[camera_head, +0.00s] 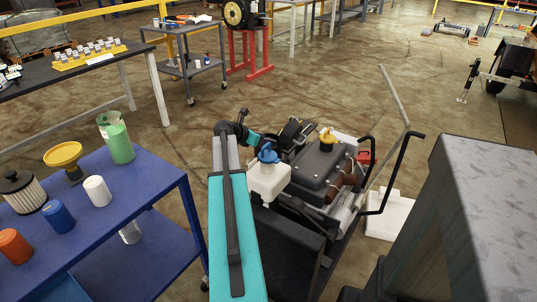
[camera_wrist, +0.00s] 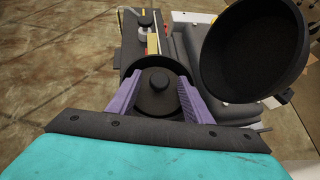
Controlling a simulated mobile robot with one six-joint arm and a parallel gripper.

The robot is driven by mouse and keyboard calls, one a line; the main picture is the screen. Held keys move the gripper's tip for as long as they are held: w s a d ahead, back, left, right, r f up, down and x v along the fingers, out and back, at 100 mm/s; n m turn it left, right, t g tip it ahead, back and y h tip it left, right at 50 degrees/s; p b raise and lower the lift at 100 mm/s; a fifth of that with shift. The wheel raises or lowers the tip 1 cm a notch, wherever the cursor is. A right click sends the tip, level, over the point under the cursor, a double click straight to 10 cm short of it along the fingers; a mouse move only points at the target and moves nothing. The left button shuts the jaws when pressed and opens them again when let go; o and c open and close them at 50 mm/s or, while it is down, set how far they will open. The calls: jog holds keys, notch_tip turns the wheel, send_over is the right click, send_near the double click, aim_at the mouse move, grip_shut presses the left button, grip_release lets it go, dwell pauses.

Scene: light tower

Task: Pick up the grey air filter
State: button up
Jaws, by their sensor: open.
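My gripper (camera_wrist: 158,82) is open in the wrist view. Another filter (camera_head: 22,194) with a black knobbed cap and pale pleats stands on the blue cart.
An open black round cover (camera_wrist: 258,50) stands close to the right of my fingers. The machine (camera_head: 318,170) carries a white tank with a blue cap (camera_head: 267,176). The blue cart (camera_head: 160,190) at left holds several canisters and a yellow funnel (camera_head: 63,156). A grey cabinet stands at right.

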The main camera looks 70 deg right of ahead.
dwell(0.5)
grip_shut()
